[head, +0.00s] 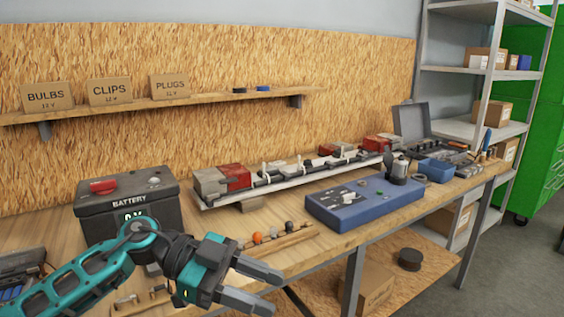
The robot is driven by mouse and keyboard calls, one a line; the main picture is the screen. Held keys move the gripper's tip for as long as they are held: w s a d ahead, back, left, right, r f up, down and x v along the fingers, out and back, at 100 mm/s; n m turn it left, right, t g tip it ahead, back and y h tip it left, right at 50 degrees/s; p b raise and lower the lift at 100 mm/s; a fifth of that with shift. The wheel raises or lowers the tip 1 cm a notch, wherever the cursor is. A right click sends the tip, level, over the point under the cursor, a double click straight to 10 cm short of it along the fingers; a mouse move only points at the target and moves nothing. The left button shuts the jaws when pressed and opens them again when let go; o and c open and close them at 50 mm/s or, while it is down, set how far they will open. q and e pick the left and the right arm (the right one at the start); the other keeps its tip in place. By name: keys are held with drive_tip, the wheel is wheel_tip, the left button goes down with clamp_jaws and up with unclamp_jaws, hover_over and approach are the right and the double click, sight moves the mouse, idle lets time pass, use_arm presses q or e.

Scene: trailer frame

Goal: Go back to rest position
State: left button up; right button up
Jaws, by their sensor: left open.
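My left gripper (277,289) comes in from the lower left on a teal arm. Its two grey fingers are apart, with nothing between them. It hangs over the front edge of the wooden workbench (375,238), in front of a small wooden rack (292,238) with several small coloured parts. My right gripper does not show.
A black battery (128,208) stands behind my left arm. A long light bar (290,180) with red-and-grey lamps and a blue box (364,202) lie on the bench. A shelf (205,98) holds labelled boxes. Metal shelving (483,72) stands at right. The floor at right is clear.

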use_arm(q)
drive_tip(key=w+a+f+n+t+y, duration=0.1)
drive_tip(key=a+f+n+t, duration=0.3)
drive_tip(key=n+t, duration=0.5)
drive_tip(key=w+a+f+n+t+y, duration=0.1)
drive_tip(key=f+n+t+y, duration=0.1)
drive_tip(key=f+n+t, duration=0.7)
drive_tip(key=s+a+f+g+y, duration=0.2)
drive_tip(key=s+a+f+y, duration=0.2)
drive_tip(key=s+f, duration=0.3)
drive_tip(key=s+a+f+n+g+y, duration=0.1)
drive_tip(key=s+a+f+y, duration=0.4)
drive_tip(key=f, duration=0.5)
drive_tip(key=shift+s+a+n+g, duration=0.3)
drive_tip(key=shift+s+g, duration=0.3)
drive_tip(key=shift+s, duration=0.4)
